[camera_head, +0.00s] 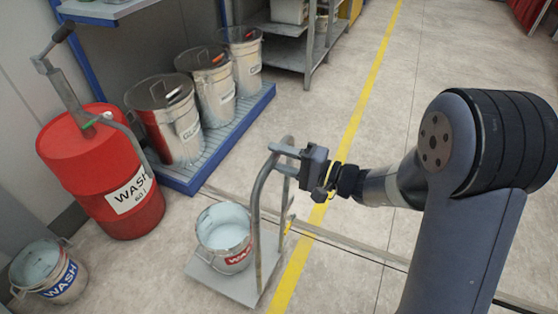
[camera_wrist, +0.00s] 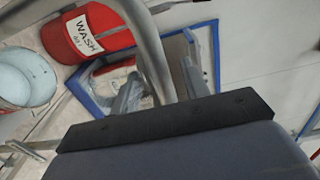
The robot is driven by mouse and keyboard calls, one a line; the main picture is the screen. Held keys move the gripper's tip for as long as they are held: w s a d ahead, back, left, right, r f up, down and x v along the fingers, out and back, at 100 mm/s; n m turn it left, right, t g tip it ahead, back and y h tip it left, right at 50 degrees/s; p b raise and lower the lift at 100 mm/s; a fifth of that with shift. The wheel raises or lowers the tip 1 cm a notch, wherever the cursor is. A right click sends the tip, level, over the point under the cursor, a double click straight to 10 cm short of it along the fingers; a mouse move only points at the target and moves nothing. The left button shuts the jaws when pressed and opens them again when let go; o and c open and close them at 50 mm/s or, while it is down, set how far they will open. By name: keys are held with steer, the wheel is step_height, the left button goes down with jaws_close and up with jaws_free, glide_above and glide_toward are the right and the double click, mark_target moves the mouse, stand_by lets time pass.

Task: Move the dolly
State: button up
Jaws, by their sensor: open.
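The dolly (camera_head: 236,287) stands on the floor in the head view, a flat grey deck with an upright tubular handle (camera_head: 257,215). A white-filled metal bucket with a red WASH label (camera_head: 238,256) sits on the deck. My gripper (camera_head: 280,160) is open at the top of the handle, with its fingers pointing left in the head view. Part of the handle is hidden behind it, and I cannot tell whether the fingers touch the tube. In the wrist view a grey curved tube (camera_wrist: 148,45) passes close to the gripper.
A red WASH drum (camera_head: 90,165) with a hand pump stands at left, with a blue-labelled WASH bucket (camera_head: 50,270) below it. Several metal pails stand on a blue-edged pallet (camera_head: 235,125). A yellow floor line (camera_head: 350,135) runs beside the dolly.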

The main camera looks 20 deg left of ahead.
steer(key=shift+a, duration=0.8)
steer(key=shift+c, duration=0.4)
jaws_close()
stand_by(0.5)
